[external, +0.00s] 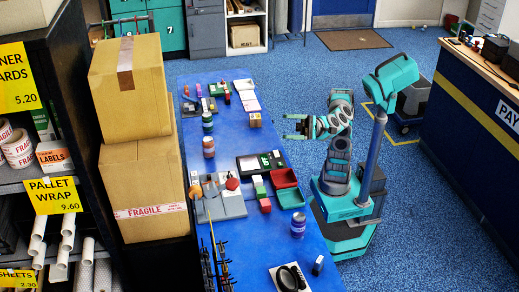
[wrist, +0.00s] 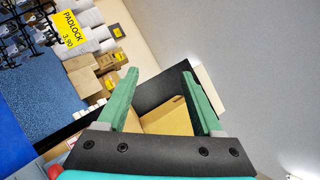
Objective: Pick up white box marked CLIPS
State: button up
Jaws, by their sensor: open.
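I cannot read the word CLIPS on anything in either view. A small white box-like item (external: 243,85) lies near the far end of the blue table (external: 225,161), with pinkish flat items beside it; I cannot tell whether it is the marked box. My gripper (external: 288,127) is open and empty, raised at the table's right side, with its fingers pointing left. In the wrist view my gripper (wrist: 160,76) shows two green fingers spread apart, with nothing held between them; a cardboard carton (wrist: 168,118) is in the background.
Jars (external: 208,146), red and green trays (external: 284,178), a grey device (external: 220,198) and several small items stand on the table. Large cartons (external: 137,185) stand along its left side. A counter (external: 468,95) is at the right. Blue floor is open behind my base.

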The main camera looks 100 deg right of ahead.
jog(key=w+d+f+m+g+h+b, duration=0.1)
jog(key=w+d+f+m+h+b, duration=0.1)
jog(key=d+f+m+h, duration=0.85)
jog(key=m+g+b, duration=0.2)
jog(key=m+g, duration=0.4)
jog(key=m, duration=0.2)
send_near(259, 180)
jog(key=shift+s+d+f, duration=0.2)
jog(key=shift+s+d, duration=0.4)
jog(key=shift+s, duration=0.3)
jog(key=shift+w+d+f, duration=0.1)
jog(key=shift+w+f, duration=0.2)
jog(key=shift+w, duration=0.15)
jog(key=shift+b+x, duration=0.9)
jog(key=shift+x, duration=4.5)
jog(key=shift+c, duration=0.3)
grip_shut()
